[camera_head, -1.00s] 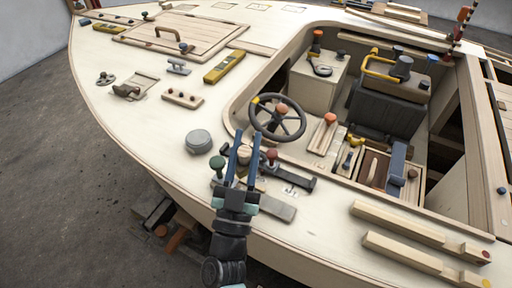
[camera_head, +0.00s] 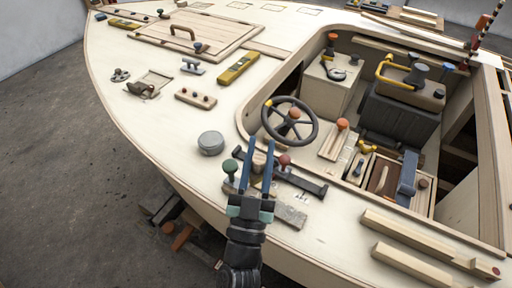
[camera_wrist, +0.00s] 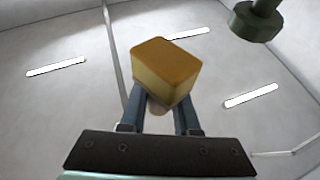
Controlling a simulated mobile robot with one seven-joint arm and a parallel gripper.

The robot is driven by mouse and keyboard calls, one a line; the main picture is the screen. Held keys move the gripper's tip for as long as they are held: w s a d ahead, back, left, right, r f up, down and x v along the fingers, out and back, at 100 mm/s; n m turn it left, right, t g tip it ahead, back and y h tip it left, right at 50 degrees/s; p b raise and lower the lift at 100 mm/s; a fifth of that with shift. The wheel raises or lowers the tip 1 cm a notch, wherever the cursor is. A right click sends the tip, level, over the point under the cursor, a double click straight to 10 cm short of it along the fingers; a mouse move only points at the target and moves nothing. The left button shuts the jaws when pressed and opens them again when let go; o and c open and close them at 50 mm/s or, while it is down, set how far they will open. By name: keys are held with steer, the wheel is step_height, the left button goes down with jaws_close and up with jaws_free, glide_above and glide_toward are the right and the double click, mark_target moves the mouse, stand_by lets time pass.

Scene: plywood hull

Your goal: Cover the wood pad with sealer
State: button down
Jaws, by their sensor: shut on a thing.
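My gripper (camera_head: 260,143) is over the near edge of the deck, its two blue fingers pointing away from the camera. In the wrist view it is shut on a yellow block with an orange-brown top (camera_wrist: 165,68), which looks like a sponge. The block is tilted and sits between the fingertips. In the head view a small pale tan part shows between the fingers, too small to make out. I cannot tell which surface is the wood pad, nor whether any sealer is on it. Several faint outlined rectangles (camera_head: 275,8) lie on the far deck.
A green knob (camera_head: 230,167) and a red-brown knob (camera_head: 284,160) stand close on either side of my gripper. A grey round tin (camera_head: 211,143) sits to the left. A steering wheel (camera_head: 290,121) stands beyond. Two wooden bars (camera_head: 415,240) lie at the right.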

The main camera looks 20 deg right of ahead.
steer(key=shift+n+g+y, duration=0.6)
steer(key=shift+g+y, duration=0.1)
steer(key=f, duration=0.5)
steer(key=d+f, duration=0.1)
steer(key=f, duration=0.2)
steer(key=shift+s+d, duration=0.1)
steer(key=shift+s, duration=0.3)
steer(key=shift+r+p, duration=0.3)
steer(key=shift+p, duration=0.1)
step_height(320, 180, up, 5)
steer(key=p, duration=0.5)
steer(key=shift+d+r+p, duration=0.15)
steer(key=shift+p, duration=0.15)
steer(key=shift+r, duration=0.1)
steer(key=shift+w+a+r+p, duration=0.1)
steer(key=shift+r+p, duration=0.7)
steer(key=shift+r, duration=0.1)
steer(key=shift+w+a+r+p, duration=0.1)
steer(key=shift+r+p, duration=0.7)
steer(key=shift+r, duration=0.05)
